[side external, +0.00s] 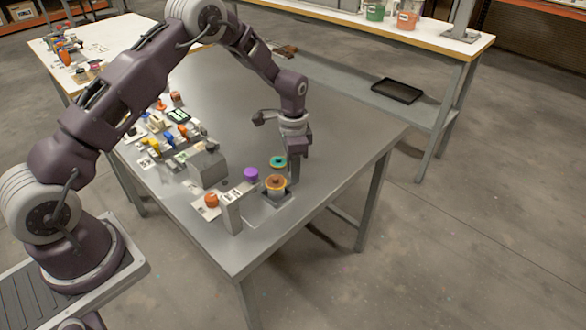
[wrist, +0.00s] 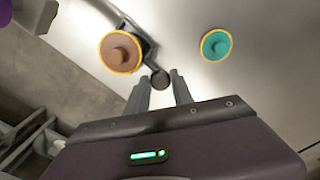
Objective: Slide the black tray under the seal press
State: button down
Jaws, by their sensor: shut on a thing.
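The small black tray (side external: 284,201) is on the metal table and carries a can with an orange-rimmed brown lid (side external: 276,182). In the wrist view the tray (wrist: 150,47) shows as a dark edge beside the brown lid (wrist: 120,52). A round dark knob (wrist: 160,79) at its near side sits between my fingertips. My gripper (side external: 294,180) points down and is shut on this knob; it also shows in the wrist view (wrist: 160,88). A grey upright with a label (side external: 231,212) stands left of the tray. I cannot tell for sure which part is the seal press.
A teal-lidded can (side external: 278,162) stands close behind the tray. A purple round piece (side external: 251,174), an orange knob (side external: 211,200) and a grey box (side external: 207,168) are to the left. The table is bare to the right. Another black tray (side external: 397,90) lies on a lower shelf.

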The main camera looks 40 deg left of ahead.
aim_at(272, 183)
jog(key=s, duration=0.7)
jog(key=shift+s, duration=0.25)
jog(key=c, duration=1.1)
grip_release()
jog(key=shift+r, duration=0.1)
notch_tip(272, 183, up, 7)
